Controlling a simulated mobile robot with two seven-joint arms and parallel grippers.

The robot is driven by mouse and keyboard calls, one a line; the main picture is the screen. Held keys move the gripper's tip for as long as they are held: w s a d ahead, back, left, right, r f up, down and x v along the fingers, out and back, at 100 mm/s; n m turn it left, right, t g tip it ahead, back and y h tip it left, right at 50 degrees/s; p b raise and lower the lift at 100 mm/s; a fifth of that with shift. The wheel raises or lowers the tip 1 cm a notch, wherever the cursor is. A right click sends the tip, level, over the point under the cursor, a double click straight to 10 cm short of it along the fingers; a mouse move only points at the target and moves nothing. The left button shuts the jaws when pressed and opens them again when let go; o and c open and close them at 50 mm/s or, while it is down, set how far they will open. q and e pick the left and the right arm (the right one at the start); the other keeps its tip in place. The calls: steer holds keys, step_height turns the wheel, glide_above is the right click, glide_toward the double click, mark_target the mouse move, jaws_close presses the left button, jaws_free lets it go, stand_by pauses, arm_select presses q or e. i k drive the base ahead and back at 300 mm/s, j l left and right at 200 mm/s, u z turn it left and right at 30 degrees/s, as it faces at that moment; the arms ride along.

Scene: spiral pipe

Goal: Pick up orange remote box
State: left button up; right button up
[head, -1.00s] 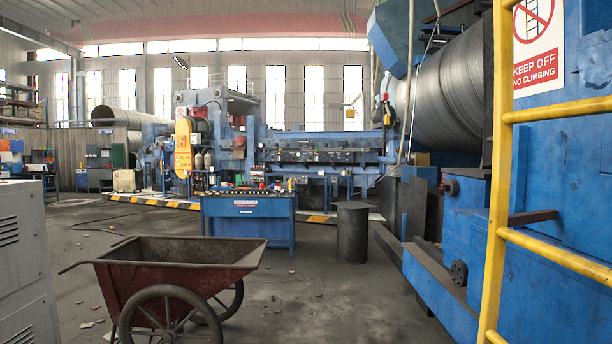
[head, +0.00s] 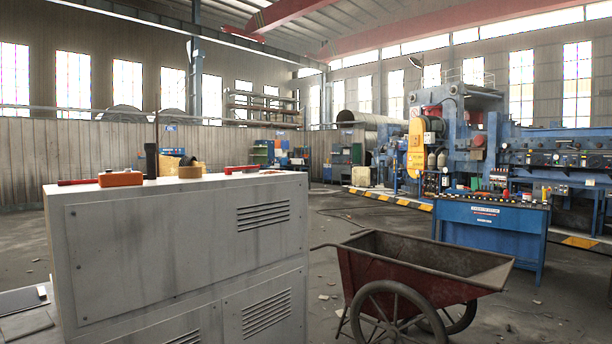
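An orange box (head: 121,179), which looks like the remote box, lies on top of a grey metal cabinet (head: 180,245) near its left end. The cabinet stands in the left half of the head view. Nothing covers the box from this side. Neither of my grippers shows in the head view.
Beside the box on the cabinet are a dark upright item (head: 151,160), a tan roll (head: 190,171) and red-handled tools. A red wheelbarrow (head: 420,270) stands right of the cabinet. A blue control desk (head: 490,230) is farther back. Open floor lies behind the wheelbarrow.

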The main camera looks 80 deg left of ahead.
mark_target(108, 180)
steer(key=u, duration=3.6)
steer(key=i+l+u, duration=0.1)
steer(key=u, duration=0.7)
steer(key=i+l+u, duration=0.1)
steer(key=l+u, duration=0.2)
steer(key=l, duration=0.15)
steer(key=l+u, duration=0.3)
steer(key=i+l+u, duration=0.2)
steer(key=l, duration=0.8)
steer(key=k, duration=0.1)
